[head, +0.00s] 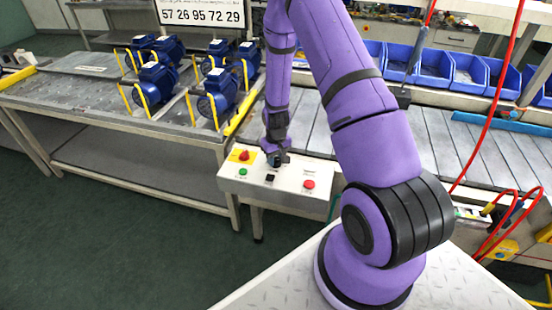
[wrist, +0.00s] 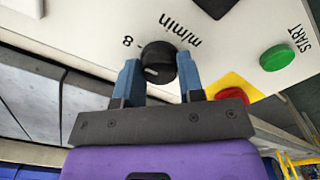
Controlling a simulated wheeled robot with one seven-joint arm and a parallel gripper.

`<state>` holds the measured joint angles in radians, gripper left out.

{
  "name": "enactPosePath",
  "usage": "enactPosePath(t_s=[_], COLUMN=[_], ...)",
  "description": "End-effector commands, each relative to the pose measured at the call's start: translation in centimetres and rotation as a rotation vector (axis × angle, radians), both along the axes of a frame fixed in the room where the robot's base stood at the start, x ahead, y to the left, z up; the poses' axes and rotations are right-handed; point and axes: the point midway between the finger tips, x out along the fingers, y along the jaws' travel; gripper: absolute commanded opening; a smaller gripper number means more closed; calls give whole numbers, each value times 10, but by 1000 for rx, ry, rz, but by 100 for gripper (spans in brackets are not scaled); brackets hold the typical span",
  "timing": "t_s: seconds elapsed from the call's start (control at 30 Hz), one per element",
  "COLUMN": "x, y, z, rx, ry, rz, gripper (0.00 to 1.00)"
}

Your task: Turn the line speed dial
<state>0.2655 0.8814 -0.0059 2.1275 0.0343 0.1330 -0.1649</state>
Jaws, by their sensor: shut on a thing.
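The line speed dial (wrist: 158,60) is a round black knob with a light pointer mark, set on a white control panel (wrist: 110,22) and lettered "m/min" and "8" in the wrist view. My gripper (wrist: 160,75) has its two blue fingers on either side of the knob, shut on it. In the head view my gripper (head: 276,158) points down at the panel top (head: 285,190), and it mostly hides the dial there.
A green START button (wrist: 276,58) and a red button on a yellow plate (wrist: 232,92) sit beside the dial. Another red button (head: 309,184) is at the panel's right. Blue motors (head: 158,82) stand on the left bench. Blue bins (head: 435,68) line the back.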

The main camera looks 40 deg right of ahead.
Motion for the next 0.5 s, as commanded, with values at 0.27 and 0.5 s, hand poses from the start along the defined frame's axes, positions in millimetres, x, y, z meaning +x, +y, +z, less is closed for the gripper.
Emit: enactPosePath(t_s=[0.27, 0.5], x=[0, 0], y=[0, 0], z=[0, 0], rx=[0, 0], ry=[-1, 0], rz=[-1, 0], gripper=[56, 61])
